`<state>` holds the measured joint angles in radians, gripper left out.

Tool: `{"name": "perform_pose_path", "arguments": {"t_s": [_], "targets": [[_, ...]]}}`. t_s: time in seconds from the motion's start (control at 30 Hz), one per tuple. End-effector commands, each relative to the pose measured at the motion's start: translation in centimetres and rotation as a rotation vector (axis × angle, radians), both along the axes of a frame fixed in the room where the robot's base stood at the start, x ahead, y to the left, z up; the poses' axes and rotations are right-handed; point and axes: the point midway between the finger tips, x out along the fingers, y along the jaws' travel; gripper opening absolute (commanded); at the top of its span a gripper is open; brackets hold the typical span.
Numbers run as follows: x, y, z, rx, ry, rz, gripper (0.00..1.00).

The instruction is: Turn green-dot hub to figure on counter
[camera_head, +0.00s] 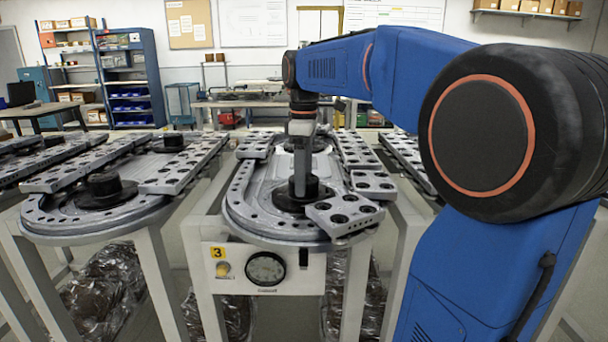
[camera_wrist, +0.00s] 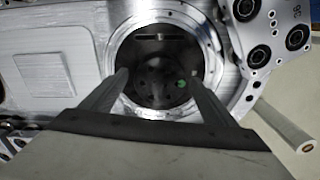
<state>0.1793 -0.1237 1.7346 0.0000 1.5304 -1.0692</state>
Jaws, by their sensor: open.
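The green-dot hub (camera_wrist: 155,84) is a dark round hub inside a bright metal ring in the wrist view. Its green dot lies right of its middle, near my right finger. My gripper (camera_wrist: 159,77) is open, with one finger at each side of the hub; I cannot tell whether they touch it. In the head view my gripper (camera_head: 300,188) points down over the black hub (camera_head: 283,200) at the near end of the track and hides part of it. A round dial (camera_head: 265,269), perhaps the counter, sits on the white front panel below; its figure is too small to read.
A yellow plate marked 3 (camera_head: 218,252) and a yellowish knob (camera_head: 223,268) are on the panel. Grey track links with dark holes (camera_head: 344,213) lie close right of the hub. Another track with a black hub (camera_head: 105,190) stands to the left.

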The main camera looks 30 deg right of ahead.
Motion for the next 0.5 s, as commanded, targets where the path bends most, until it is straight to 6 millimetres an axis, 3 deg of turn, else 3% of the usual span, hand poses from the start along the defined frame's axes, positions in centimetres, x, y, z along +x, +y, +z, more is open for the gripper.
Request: {"name": "perform_pose_path", "arguments": {"t_s": [0.13, 0.3, 0.5], "targets": [[0.00, 0.00, 0.02, 0.000, 0.000, 0.000, 0.80], [-0.01, 0.01, 0.03, 0.000, 0.000, 0.000, 0.40], [-0.01, 0.00, 0.04, 0.000, 0.000, -0.005, 0.39]]}}
